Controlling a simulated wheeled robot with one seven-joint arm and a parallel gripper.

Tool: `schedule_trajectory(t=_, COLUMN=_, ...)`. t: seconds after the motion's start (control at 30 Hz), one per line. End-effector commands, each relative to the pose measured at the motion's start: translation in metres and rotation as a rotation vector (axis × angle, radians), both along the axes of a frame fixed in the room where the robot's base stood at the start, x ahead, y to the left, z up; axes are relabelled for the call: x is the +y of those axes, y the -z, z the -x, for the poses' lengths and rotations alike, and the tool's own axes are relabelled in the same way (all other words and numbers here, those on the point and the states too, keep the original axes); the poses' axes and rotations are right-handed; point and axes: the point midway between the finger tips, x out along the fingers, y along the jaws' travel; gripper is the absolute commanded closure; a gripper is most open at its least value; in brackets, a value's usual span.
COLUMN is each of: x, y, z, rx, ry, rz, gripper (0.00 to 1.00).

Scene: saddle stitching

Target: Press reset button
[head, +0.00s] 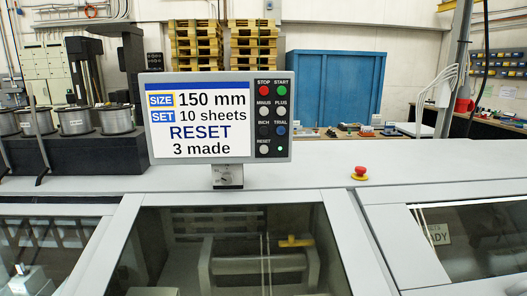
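The reset button (264,149) is a pale round button at the bottom left of the black key panel, under the label RESET. The panel (273,119) sits on the right side of the grey display unit. The screen (200,118) reads SIZE 150 mm, SET 10 sheets, RESET, 3 made. My gripper is not in the head view.
Other keys are above: red STOP (264,90), green START (281,90), MINUS, PLUS, INCH and blue TRIAL. A red emergency knob (359,172) stands on the grey machine top to the right. Windowed covers (235,250) are in front. Space before the panel looks clear.

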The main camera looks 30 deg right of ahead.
Motion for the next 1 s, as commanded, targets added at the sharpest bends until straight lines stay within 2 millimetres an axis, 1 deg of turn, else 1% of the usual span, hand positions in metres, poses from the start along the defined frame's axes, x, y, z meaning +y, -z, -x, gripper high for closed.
schedule_trajectory(t=0.03, x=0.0, y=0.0, z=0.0, rx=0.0, ry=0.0, rz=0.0, gripper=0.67)
schedule_trajectory(t=0.17, x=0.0, y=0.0, z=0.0, rx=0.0, ry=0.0, rz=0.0, gripper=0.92)
schedule_trajectory(t=0.2, x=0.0, y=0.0, z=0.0, rx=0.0, ry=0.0, rz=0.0, gripper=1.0)
schedule_trajectory(t=1.0, x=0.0, y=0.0, z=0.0, rx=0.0, ry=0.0, rz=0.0, gripper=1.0)
